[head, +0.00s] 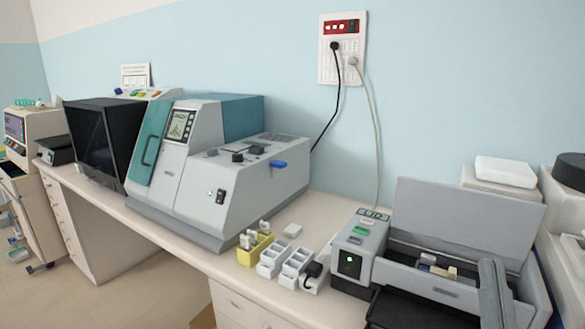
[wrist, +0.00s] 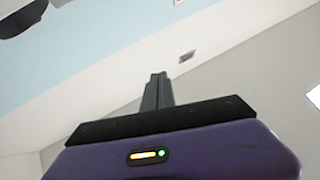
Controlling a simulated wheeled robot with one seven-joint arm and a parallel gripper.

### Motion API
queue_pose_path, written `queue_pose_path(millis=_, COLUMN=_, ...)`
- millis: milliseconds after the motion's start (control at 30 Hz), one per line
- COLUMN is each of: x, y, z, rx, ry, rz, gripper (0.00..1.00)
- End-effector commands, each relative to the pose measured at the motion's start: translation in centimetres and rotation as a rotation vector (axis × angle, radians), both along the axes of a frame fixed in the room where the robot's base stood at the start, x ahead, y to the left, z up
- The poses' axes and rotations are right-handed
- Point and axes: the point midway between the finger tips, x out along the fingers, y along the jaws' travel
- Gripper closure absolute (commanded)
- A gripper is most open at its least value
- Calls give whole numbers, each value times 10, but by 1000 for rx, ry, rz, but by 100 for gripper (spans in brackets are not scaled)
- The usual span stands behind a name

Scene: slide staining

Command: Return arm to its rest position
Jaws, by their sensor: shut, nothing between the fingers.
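My gripper (wrist: 157,78) shows in the wrist view, its dark fingers together and empty. They point up towards the pale ceiling and a light blue wall, with no bench or instrument near them. Behind the fingers is the purple wrist housing (wrist: 95,160) with a small lit indicator.
The bench (head: 190,240) holds a large grey and teal machine (head: 225,165), a yellow rack (head: 254,250), white racks (head: 272,260), a small grey device (head: 358,245) with a green light, and an open grey box (head: 465,230). A wall outlet panel (head: 342,65) has two cables plugged in.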

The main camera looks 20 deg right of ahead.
Motion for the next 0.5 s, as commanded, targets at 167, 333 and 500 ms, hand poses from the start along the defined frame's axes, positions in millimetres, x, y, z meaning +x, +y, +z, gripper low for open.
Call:
queue_pose_path(millis=167, x=-16, y=26, z=-66, rx=159, ry=159, rz=82, gripper=100)
queue_pose_path(millis=333, x=-42, y=52, z=-121, rx=270, ry=317, rz=153, gripper=100)
queue_pose_path(millis=500, x=-78, y=79, z=-169, rx=342, ry=486, rz=218, gripper=100)
